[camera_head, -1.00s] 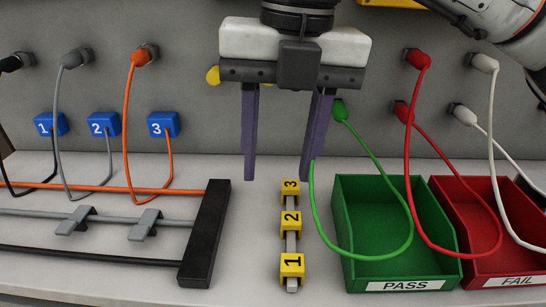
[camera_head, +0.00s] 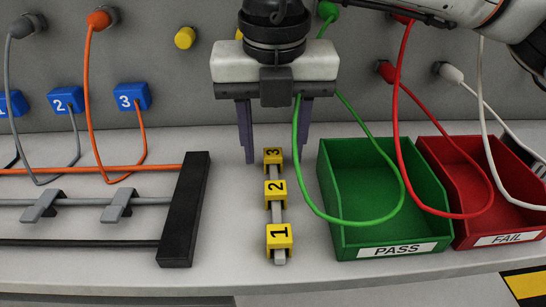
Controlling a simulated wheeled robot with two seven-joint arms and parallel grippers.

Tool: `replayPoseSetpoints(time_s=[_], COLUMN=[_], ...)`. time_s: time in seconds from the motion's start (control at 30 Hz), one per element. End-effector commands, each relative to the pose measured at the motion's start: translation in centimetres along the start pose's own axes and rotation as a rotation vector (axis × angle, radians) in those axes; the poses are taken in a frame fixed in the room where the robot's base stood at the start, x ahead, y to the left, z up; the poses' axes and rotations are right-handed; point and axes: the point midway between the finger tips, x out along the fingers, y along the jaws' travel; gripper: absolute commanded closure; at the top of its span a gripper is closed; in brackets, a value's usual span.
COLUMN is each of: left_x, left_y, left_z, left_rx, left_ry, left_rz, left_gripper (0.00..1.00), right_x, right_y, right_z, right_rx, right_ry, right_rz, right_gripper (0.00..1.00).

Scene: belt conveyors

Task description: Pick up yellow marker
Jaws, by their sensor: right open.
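Three yellow markers sit in a row on a grey rail on the table: marker 1 (camera_head: 279,238) nearest, marker 2 (camera_head: 275,193) in the middle, marker 3 (camera_head: 273,159) farthest. My right gripper (camera_head: 275,148) hangs above the far end of the row, pointing down. Its two dark fingers are apart, one on each side of marker 3 in the picture, with nothing between them. I cannot tell how far its fingertips are above the table. My left gripper is not in view.
A green PASS bin (camera_head: 345,215) and a red FAIL bin (camera_head: 440,160) stand to the right. A black bar (camera_head: 184,215) with grey rails is at left. A green cable (camera_head: 297,150) loops close by the right finger. Blue numbered blocks (camera_head: 131,97) are on the back wall.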

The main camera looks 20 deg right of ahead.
Motion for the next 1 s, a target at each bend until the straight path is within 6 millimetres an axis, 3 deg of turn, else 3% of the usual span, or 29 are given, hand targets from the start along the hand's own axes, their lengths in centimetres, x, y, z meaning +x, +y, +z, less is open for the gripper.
replayPoseSetpoints(time_s=[0.23, 0.5, 0.83, 1.0], left_x=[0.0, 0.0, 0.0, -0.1], left_y=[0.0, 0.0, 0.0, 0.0], left_z=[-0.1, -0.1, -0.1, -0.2], left_rx=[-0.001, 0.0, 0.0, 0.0], left_ry=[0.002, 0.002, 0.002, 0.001], left_rz=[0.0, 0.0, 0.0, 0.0], left_gripper=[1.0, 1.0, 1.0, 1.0], right_x=[0.2, 0.2, -0.1, -1.5], right_y=[0.0, 0.0, 0.0, 0.1], right_z=[0.0, 0.0, -0.1, -0.1], right_rx=[0.0, 0.0, -0.001, 0.0], right_ry=[-0.001, 0.0, -0.001, -0.003], right_rz=[0.001, 0.001, 0.001, 0.003], right_gripper=[0.56, 0.99, 1.0, 1.0])
